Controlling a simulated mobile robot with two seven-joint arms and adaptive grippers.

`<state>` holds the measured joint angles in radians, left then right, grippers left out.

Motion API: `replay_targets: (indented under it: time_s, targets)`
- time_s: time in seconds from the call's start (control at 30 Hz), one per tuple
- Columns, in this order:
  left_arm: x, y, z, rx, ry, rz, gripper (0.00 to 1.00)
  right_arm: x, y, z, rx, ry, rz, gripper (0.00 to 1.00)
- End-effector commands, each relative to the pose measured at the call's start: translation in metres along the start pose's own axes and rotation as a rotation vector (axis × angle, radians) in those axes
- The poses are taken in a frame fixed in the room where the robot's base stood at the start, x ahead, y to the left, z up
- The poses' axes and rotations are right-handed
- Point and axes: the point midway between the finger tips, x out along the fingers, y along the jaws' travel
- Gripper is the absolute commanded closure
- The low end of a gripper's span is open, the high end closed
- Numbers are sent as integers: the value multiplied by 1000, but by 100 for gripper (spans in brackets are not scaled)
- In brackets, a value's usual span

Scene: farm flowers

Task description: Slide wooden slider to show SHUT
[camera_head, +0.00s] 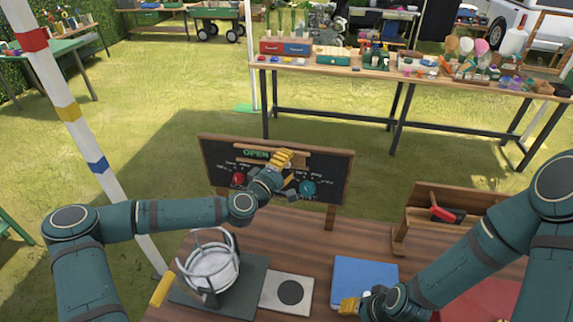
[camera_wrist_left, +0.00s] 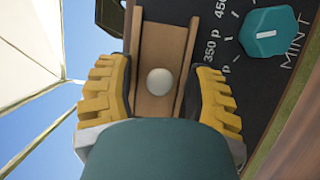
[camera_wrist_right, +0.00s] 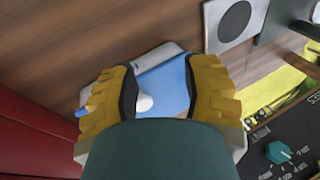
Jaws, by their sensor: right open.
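A dark chalkboard panel (camera_head: 222,165) stands at the back of the wooden table. Its wooden slider (camera_wrist_left: 158,60) runs along the top, with OPEN in green letters (camera_head: 256,154) at the left part. A round pale knob (camera_wrist_left: 159,81) sits on the slider. My left gripper (camera_head: 283,158) is in front of the slider's right part, covering some of it. In the left wrist view its fingers are apart, one on each side of the knob, with gaps visible. My right gripper (camera_head: 358,305) is open and low over the front of a flat blue item (camera_head: 362,275).
The panel also carries a red knob (camera_head: 238,178) and a teal knob (camera_head: 307,187). A round metal pan in a frame (camera_head: 211,268) stands front left, beside a pale plate with a dark disc (camera_head: 289,292). A wooden stand (camera_head: 455,197) with a red-handled tool is at right.

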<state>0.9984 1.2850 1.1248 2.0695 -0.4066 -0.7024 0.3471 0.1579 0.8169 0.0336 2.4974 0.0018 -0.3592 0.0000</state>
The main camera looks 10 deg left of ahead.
Motion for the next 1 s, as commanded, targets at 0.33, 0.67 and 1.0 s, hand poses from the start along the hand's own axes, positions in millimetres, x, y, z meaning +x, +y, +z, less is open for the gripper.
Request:
replay_targets:
  time_s: [0.33,0.67,1.0]
  targets:
    - [-1,0,-3,1,2,1,100,1,0,0,0,0,0,53]
    - [-27,-5,-66,3,8,1,100,38,13,5,0,1,5,53]
    - [-39,0,-95,1,2,-1,100,50,17,6,1,1,9,53]
